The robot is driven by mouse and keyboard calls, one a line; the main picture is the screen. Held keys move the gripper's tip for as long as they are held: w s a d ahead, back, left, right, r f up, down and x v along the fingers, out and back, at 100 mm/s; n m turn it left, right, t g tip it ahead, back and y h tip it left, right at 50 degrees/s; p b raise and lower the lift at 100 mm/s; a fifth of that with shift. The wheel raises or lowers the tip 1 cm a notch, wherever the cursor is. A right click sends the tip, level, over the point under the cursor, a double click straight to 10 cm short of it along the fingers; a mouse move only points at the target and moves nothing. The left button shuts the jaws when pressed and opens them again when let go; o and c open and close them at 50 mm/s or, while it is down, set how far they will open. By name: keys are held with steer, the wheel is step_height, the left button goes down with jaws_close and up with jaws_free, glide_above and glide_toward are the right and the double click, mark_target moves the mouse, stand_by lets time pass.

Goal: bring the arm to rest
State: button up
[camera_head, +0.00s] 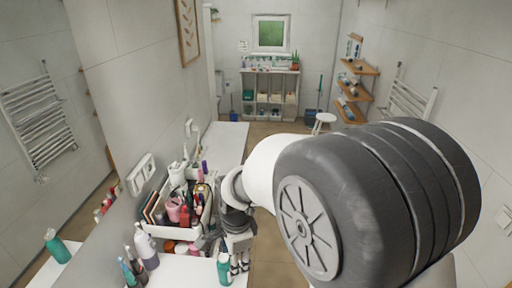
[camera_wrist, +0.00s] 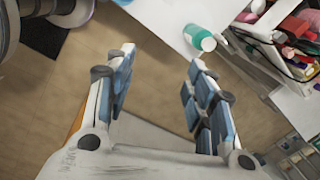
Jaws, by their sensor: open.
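My gripper (camera_wrist: 160,85) is open in the wrist view, its two blue-padded fingers spread apart with nothing between them but floor seen beyond. In the head view my gripper (camera_head: 239,262) hangs low beside the counter, close to a teal bottle. My large dark arm joint fills the right half of the head view and hides what lies behind it. The white cosmetics cart (camera_head: 155,238) is packed with pink, red and black items and stands on the counter to the left of my gripper. It also shows at the top right of the wrist view (camera_wrist: 262,50).
The teal bottle (camera_head: 224,268) stands near the counter (camera_head: 190,272) edge; it also shows in the wrist view (camera_wrist: 200,38). Several bottles (camera_head: 146,248) stand at the left against the wall. A shelf unit (camera_head: 270,92) and a white stool (camera_head: 324,120) are far back. Floor is open between.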

steer(key=s+d+f+n+t+b, duration=0.1)
steer(key=s+d+f+n+b, duration=0.2)
steer(key=s+d+n+b, duration=0.4)
steer(key=s+d+f+n+t+b, duration=0.2)
steer(key=s+d+n+b, duration=0.4)
steer(key=s+d+b, duration=0.6)
steer(key=shift+s+d+f+n+h+b, duration=0.4)
steer(key=shift+s+f+b, duration=0.2)
steer(key=shift+s+f, duration=0.1)
